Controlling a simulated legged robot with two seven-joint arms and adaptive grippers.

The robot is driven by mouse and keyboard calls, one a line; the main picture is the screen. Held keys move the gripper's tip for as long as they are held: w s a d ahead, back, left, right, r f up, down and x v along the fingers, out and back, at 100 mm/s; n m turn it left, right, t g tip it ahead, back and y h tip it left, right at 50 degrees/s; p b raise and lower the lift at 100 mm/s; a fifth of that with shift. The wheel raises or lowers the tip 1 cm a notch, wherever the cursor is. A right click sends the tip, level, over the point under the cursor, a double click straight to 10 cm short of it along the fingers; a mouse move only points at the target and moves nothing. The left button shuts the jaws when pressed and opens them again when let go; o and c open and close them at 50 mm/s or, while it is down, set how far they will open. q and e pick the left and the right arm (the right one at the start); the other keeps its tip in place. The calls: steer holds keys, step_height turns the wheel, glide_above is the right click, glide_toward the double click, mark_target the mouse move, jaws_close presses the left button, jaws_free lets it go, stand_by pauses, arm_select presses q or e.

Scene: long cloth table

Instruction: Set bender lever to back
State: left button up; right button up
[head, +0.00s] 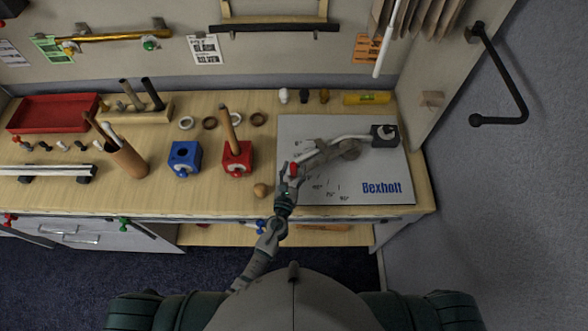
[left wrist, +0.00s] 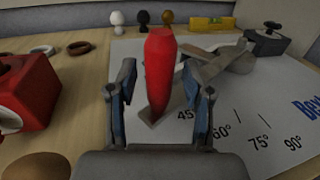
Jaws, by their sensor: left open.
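The bender (head: 345,150) is a grey tool on a pale board (head: 300,130) marked with angle numbers and "Bexholt". Its lever ends in a red grip (head: 294,169) at the left side of the board. My left gripper (head: 288,178) is at this red grip. In the left wrist view the red grip (left wrist: 160,60) stands between the spread fingers of my left gripper (left wrist: 160,88), with gaps on both sides. The grey lever (left wrist: 212,68) runs back to the right. The 45°, 60°, 75° and 90° marks show to the right of the gripper. My right gripper is not in view.
A dark clamp block (head: 384,136) stands at the board's far right. Left of the board are a red block (head: 237,160), a blue block (head: 184,160) and a small wooden ball (head: 261,190). A side wall (head: 500,180) bounds the right.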

arm_select(q)
jaws_close()
steer(key=w+a, duration=0.1)
steer(key=w, duration=0.2)
steer(key=w+a, duration=0.1)
steer(key=w, duration=0.2)
steer(key=w+a, duration=0.1)
steer(key=w, duration=0.2)
steer(key=shift+a, duration=0.15)
steer(key=shift+s, duration=0.1)
jaws_free()
steer(key=shift+r, duration=0.1)
step_height(320, 180, up, 10)
steer(key=shift+f, duration=0.2)
stand_by(0.4)
